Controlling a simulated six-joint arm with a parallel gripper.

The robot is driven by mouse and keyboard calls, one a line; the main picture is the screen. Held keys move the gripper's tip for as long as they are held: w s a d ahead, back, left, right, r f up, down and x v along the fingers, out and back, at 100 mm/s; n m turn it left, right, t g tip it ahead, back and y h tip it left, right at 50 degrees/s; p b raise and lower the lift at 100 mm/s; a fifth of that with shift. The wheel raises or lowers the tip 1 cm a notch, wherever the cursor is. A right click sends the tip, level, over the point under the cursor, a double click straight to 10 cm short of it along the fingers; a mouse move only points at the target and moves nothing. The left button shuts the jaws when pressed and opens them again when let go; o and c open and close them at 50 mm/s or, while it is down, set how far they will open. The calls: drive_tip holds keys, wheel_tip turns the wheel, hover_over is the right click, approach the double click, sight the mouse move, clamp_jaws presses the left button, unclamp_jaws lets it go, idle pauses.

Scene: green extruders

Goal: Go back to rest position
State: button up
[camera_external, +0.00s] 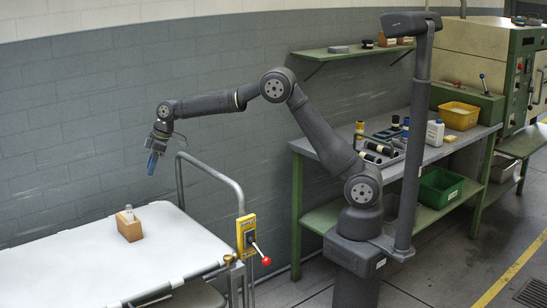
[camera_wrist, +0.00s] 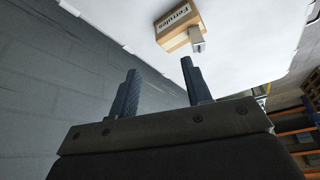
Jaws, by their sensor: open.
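My gripper (camera_external: 153,160) hangs at the end of my outstretched arm, above the far edge of the white-topped table and pointing down. In the wrist view my gripper (camera_wrist: 159,83) shows two dark fingers spread apart with nothing between them. A small tan box (camera_external: 129,228) stands on the white tabletop (camera_external: 60,262), below and a little left of my gripper. A pale object sticks up from the box. In the wrist view the box (camera_wrist: 174,24) carries a dark printed label, and it lies beyond the fingertips, apart from them.
A grey rail (camera_external: 212,172) with a yellow control box (camera_external: 246,235) and red-knobbed lever stands at the table's right. A green workbench (camera_external: 330,148) holds bottles, a yellow bin (camera_external: 458,117) and, below, a green bin (camera_external: 439,188). A brick wall (camera_external: 70,130) runs behind my arm.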

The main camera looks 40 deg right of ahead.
drive_tip(key=s+a+f+n, duration=0.1)
drive_tip(key=s+a+f, duration=0.3)
drive_tip(key=s+a, duration=0.3)
drive_tip(key=s+a+f+n, duration=0.1)
drive_tip(key=s+a+f, duration=0.4)
drive_tip(key=s+a, duration=0.3)
drive_tip(key=s+a+f+n+g, duration=0.1)
drive_tip(key=s+a+f, duration=0.4)
drive_tip(key=a, duration=0.8)
drive_tip(key=s, duration=0.3)
drive_tip(key=shift+s+a+f, duration=0.15)
drive_tip(key=shift+a+f, duration=0.1)
drive_tip(key=shift+a, duration=0.1)
drive_tip(key=w+d+r, duration=0.9)
drive_tip(key=w+d, duration=0.3)
drive_tip(key=d, duration=0.2)
drive_tip(key=shift+w+d+m, duration=0.2)
drive_tip(key=shift+d+m, duration=0.1)
drive_tip(key=shift+m, duration=0.1)
